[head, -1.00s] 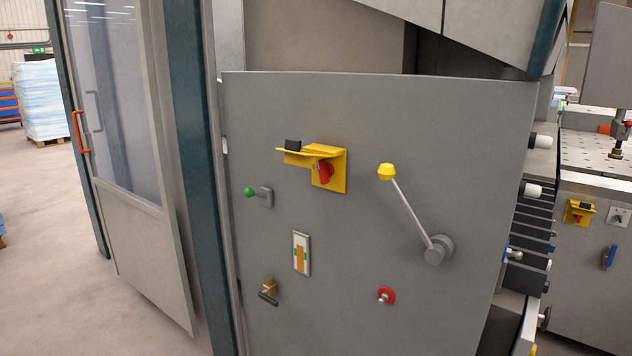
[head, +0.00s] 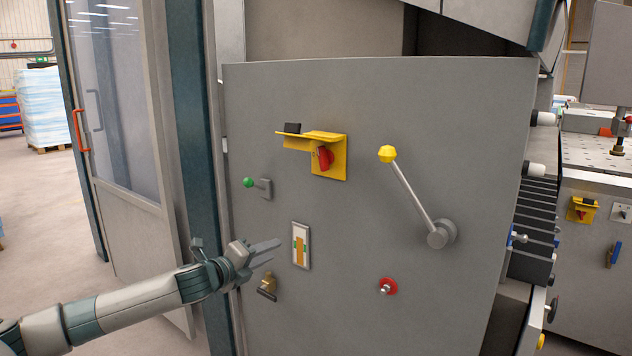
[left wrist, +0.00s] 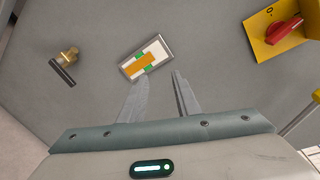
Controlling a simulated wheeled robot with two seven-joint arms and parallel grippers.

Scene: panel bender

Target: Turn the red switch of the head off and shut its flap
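The red switch (head: 324,158) sits on a yellow plate (head: 330,171) on the grey panel. Its handle stands about upright in the head view. The yellow flap (head: 306,139), with a black piece (head: 292,128) at its outer end, sticks out from the plate's top, raised clear of the switch. The left wrist view shows the red switch (left wrist: 284,30) at upper right, with a "0" mark beside it. My left gripper (head: 266,252) is open and empty, in front of the panel below and left of the switch. It also shows in the left wrist view (left wrist: 158,80). My right gripper is out of view.
Another yellow switch plate (head: 582,210) is on the machine at right.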

